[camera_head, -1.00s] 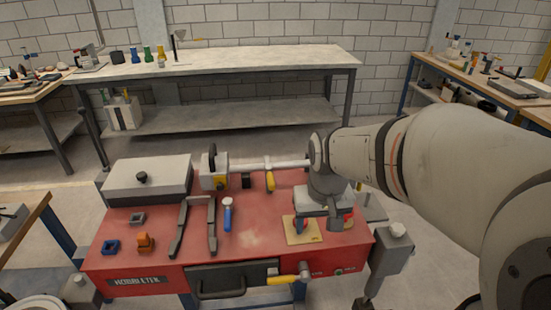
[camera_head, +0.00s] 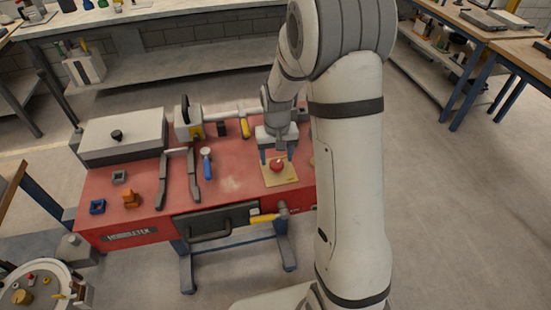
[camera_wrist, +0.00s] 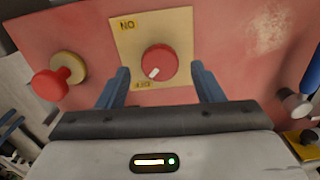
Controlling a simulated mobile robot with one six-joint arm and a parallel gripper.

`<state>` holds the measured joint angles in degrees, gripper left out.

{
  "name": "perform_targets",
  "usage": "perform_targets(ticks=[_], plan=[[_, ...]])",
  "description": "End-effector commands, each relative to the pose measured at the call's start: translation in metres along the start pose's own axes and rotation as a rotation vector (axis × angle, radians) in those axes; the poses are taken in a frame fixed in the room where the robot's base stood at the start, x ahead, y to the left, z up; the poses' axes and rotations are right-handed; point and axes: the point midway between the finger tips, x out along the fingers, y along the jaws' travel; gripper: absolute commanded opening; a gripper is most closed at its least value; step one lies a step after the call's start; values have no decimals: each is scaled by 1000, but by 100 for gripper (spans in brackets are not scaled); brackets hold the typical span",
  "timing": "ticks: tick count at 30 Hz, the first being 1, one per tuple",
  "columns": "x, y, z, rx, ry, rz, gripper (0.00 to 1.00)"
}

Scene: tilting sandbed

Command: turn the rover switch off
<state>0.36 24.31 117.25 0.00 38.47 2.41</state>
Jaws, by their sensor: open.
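The rover switch is a red round knob (camera_head: 277,165) with a white mark, on a yellow plate (camera_head: 283,180) at the right part of the red bench top. In the wrist view the knob (camera_wrist: 159,61) sits between my finger tips, with its white mark pointing down-left toward the lower label, which looks like OFF. The ON label is at the plate's upper left. My gripper (camera_wrist: 160,75) is open, one blue finger on each side of the knob with gaps between. In the head view my gripper (camera_head: 277,156) is just behind and above the knob.
A red mushroom button (camera_wrist: 50,85) is left of the plate in the wrist view. A yellow-handled lever (camera_head: 265,217) is at the bench's front edge.

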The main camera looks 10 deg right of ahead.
Motion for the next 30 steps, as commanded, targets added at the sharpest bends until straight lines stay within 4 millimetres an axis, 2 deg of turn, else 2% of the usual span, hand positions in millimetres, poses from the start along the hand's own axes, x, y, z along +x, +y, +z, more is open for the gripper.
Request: perform_targets(ticks=[6, 14, 30], plan=[[20, 0, 0, -1, -1, 0, 61], [22, -1, 0, -1, 0, 0, 61], [21, -1, 0, -2, 1, 0, 18]])
